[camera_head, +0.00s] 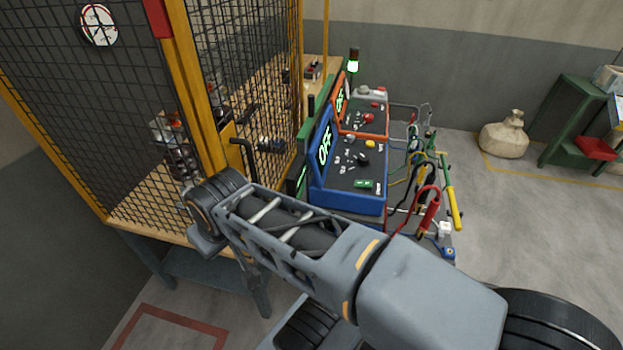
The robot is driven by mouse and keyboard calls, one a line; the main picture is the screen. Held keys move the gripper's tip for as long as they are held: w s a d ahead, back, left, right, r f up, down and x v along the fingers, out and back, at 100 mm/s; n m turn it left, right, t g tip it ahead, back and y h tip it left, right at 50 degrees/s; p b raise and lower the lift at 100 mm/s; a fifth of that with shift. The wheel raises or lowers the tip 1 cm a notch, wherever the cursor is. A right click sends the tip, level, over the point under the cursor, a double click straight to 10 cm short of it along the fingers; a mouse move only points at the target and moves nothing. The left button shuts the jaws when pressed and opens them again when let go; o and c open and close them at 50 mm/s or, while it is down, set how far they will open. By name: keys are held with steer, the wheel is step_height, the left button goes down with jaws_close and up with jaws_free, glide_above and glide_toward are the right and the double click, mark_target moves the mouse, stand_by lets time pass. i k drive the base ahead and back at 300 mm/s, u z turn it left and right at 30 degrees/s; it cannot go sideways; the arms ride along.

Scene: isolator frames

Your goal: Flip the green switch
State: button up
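A blue-framed control console (345,202) stands on the bench beside the cage, with green display text (325,148) that seems to read OFF. A small green switch (364,184) sits near the front edge of its dark sloped panel. Which way the switch is set is too small to tell. My arm crosses the lower middle of the view, in front of and below the console. Its far end bends down at the left, near the cage. My gripper cannot be made out.
An orange-framed console (366,118) with a red button stands behind the blue one. Cables and clamps (428,208) hang to the right. A yellow-framed mesh cage (240,75) stands left. A sack (503,135) and green shelf (570,125) stand far right, beyond open floor.

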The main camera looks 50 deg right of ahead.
mark_target(358, 184)
steer(key=u, duration=0.6)
steer(key=k, duration=0.65)
steer(key=z, duration=1.45)
steer(key=i, duration=0.45)
steer(key=u, duration=0.15)
